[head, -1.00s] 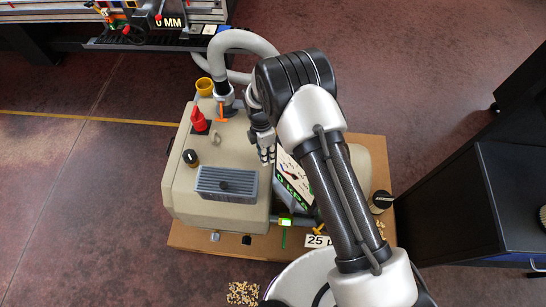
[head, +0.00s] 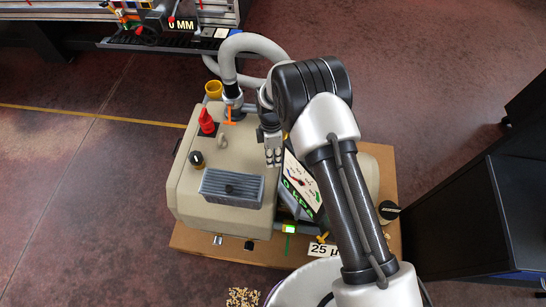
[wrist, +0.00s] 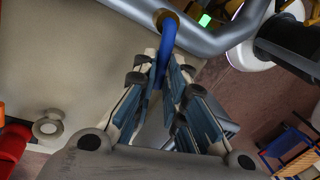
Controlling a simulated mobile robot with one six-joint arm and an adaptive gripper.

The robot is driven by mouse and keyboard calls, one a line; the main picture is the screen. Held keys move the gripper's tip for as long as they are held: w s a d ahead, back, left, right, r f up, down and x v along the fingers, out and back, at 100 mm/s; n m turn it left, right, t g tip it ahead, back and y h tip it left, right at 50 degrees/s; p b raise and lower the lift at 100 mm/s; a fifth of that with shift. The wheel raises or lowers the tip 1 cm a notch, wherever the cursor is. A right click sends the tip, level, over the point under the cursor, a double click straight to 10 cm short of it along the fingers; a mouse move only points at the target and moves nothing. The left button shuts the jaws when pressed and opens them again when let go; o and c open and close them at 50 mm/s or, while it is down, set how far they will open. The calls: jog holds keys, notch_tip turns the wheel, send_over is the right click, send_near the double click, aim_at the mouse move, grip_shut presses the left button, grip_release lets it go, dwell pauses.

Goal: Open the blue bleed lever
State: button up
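The blue bleed lever (wrist: 168,38) shows in the wrist view as a rounded blue bar. It comes down from a brass fitting (wrist: 170,19) on a grey metal pipe and passes between my fingertips. My gripper (wrist: 164,62) is narrowed at the tips, with one finger close against each side of the lever. The lower end of the lever is partly hidden between the fingers. In the head view my gripper (head: 272,156) hangs over the right part of the beige pump (head: 190,185), and the lever is hidden there.
A tilted gauge display (head: 300,185) stands close right of my gripper. A grey hose (head: 250,42) arches behind it. A dark cabinet (head: 460,220) stands at the right.

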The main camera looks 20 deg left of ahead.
jog(key=o, duration=0.4)
jog(key=shift+r, duration=0.1)
jog(key=r, duration=0.4)
jog(key=w+r, duration=0.1)
jog(key=r, duration=0.2)
jog(key=w+a+r, duration=0.1)
jog(key=r, duration=0.3)
jog(key=shift+r, duration=0.35)
jog(key=shift+a, duration=0.1)
